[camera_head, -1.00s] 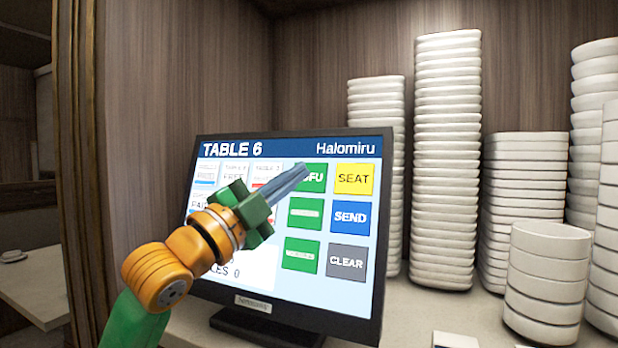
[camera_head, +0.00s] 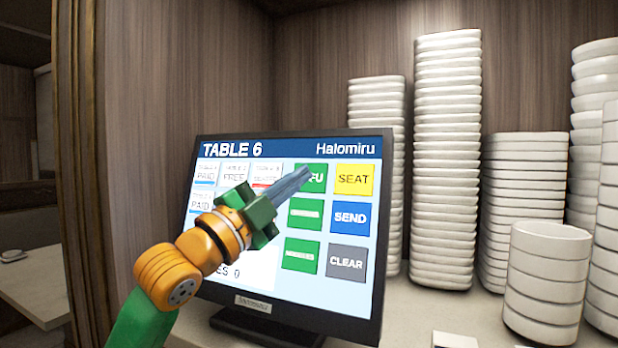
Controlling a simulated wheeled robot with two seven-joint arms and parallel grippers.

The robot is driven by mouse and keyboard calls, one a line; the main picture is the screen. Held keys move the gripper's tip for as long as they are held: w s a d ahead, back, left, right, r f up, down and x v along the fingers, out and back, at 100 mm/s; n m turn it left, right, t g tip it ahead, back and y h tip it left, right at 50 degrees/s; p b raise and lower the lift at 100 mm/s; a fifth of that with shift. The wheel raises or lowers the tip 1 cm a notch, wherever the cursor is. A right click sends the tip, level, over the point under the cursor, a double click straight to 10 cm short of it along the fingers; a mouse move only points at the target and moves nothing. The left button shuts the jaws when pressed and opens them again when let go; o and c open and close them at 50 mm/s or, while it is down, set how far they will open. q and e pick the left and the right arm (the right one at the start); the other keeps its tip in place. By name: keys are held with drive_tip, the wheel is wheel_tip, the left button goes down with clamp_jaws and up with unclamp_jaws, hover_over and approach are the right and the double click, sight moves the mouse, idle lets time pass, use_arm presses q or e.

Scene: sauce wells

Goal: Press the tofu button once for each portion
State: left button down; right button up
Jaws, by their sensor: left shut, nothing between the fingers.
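A black-framed touch screen (camera_head: 330,296) stands on the counter, headed "TABLE 6" and "Halomiru". The tofu button (camera_head: 317,181) is the top green one; only its last letters, "FU", show beside my left gripper. My left gripper (camera_head: 305,174) is shut and empty, its fingers pointing up and right, with the tips over the left part of that button. I cannot tell whether the tips touch the screen. My left arm hides part of the order area, where "ES 0" shows at the lower left. My right gripper is not in view.
Close to the tofu button are two more green buttons (camera_head: 304,214) below, a yellow SEAT button (camera_head: 354,180), a blue SEND button (camera_head: 351,217) and a grey CLEAR button (camera_head: 346,262). Tall stacks of white dishes (camera_head: 447,160) stand behind and right of the screen.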

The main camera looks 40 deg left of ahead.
use_arm(q)
drive_tip(key=shift+w, duration=0.2)
idle(0.3)
drive_tip(key=shift+s, duration=0.1)
drive_tip(key=shift+s+d+r, duration=0.15)
drive_tip(key=shift+s+r, duration=0.05)
drive_tip(key=shift+s, duration=0.4)
drive_tip(key=shift+s, duration=0.1)
drive_tip(key=s, duration=0.1)
drive_tip(key=s+d+r, duration=0.1)
drive_tip(key=s, duration=0.1)
drive_tip(key=s+b, duration=0.1)
drive_tip(key=shift+s+d+r, duration=0.2)
drive_tip(key=shift+d, duration=0.05)
idle(2.5)
